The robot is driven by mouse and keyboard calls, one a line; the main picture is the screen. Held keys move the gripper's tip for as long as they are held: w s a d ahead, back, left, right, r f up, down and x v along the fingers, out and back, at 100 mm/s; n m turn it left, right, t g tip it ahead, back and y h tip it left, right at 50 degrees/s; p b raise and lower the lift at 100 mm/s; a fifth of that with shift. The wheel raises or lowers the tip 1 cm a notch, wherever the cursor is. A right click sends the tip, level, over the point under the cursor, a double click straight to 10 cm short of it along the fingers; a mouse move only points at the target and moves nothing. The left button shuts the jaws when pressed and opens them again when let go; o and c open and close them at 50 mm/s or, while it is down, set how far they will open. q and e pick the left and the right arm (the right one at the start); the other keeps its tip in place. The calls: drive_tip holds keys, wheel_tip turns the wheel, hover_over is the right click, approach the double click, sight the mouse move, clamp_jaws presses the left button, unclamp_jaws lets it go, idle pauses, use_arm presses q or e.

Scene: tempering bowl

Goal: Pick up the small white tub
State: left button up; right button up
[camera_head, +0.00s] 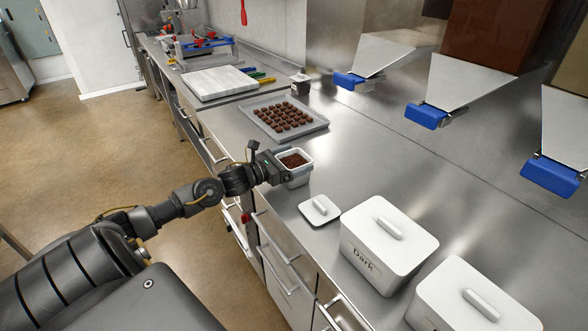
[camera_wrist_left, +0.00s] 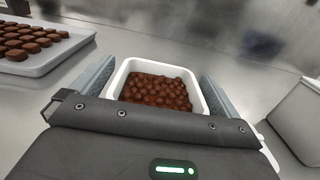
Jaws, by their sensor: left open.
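The small white tub (camera_head: 307,154) stands on the steel counter in the head view, its lid off, with small brown pieces inside. It also shows in the left wrist view (camera_wrist_left: 124,72), between the fingers. My left gripper (camera_head: 283,165) reaches in from the left at the tub. It is open, with one finger on each side of the tub in the left wrist view (camera_wrist_left: 158,88). I cannot tell whether the fingers touch its walls. The gripper body hides the tub's near side. My right gripper is not in view.
A small white lid (camera_head: 319,216) lies on the counter near the tub. A white box marked "Dark" (camera_head: 378,270) and another white box (camera_head: 450,318) stand nearer. A grey tray (camera_head: 262,133) of chocolates lies behind. Blue-handled dispensers (camera_head: 426,116) overhang the right.

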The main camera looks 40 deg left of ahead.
use_arm(q)
drive_tip(key=shift+w, duration=0.15)
drive_tip(key=c, duration=1.2)
drive_tip(key=shift+r, duration=0.1)
